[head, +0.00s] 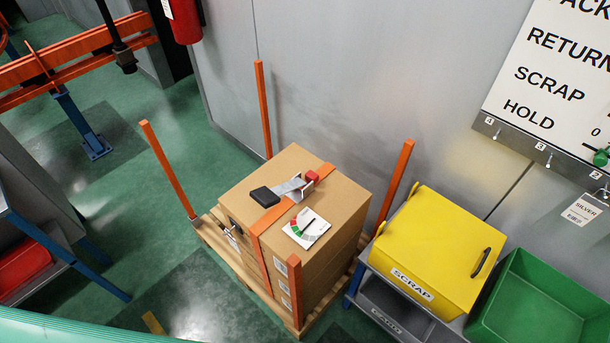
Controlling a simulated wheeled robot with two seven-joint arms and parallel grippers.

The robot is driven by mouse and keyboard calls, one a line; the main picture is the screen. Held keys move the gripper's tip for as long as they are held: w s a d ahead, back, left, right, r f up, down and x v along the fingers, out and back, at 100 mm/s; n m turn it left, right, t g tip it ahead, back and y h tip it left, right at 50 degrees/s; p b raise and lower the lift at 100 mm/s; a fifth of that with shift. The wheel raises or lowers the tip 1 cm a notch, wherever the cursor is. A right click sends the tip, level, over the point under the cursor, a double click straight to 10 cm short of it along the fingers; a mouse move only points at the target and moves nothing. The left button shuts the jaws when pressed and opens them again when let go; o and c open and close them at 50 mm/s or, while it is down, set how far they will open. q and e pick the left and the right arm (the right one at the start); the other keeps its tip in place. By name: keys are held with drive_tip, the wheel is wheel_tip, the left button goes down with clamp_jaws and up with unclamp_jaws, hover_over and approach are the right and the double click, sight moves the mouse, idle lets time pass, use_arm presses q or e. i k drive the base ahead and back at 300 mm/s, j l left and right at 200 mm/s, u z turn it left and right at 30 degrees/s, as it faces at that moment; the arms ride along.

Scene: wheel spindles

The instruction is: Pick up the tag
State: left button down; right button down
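A white tag (583,211) with dark print reading "SILVER" and a smaller line hangs at the right edge, under the metal hook strip (545,157) below the white sign board. It is tilted in the picture and hangs above the green bin. Its upper end is close to a hook near the picture's edge; I cannot tell exactly how it is attached. Neither of my grippers is in view.
The sign board (550,70) reads RETURN, SCRAP and HOLD. Below stand a yellow SCRAP box (437,240) and an open green bin (535,310). A strapped carton (330,245) with a strapping tool and gauge stands on a pallet (215,243) between orange posts.

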sight(231, 240)
drive_tip(key=j+u, duration=0.15)
drive_tip(key=u, duration=0.2)
drive_tip(key=j+u, duration=0.15)
drive_tip(key=u, duration=0.25)
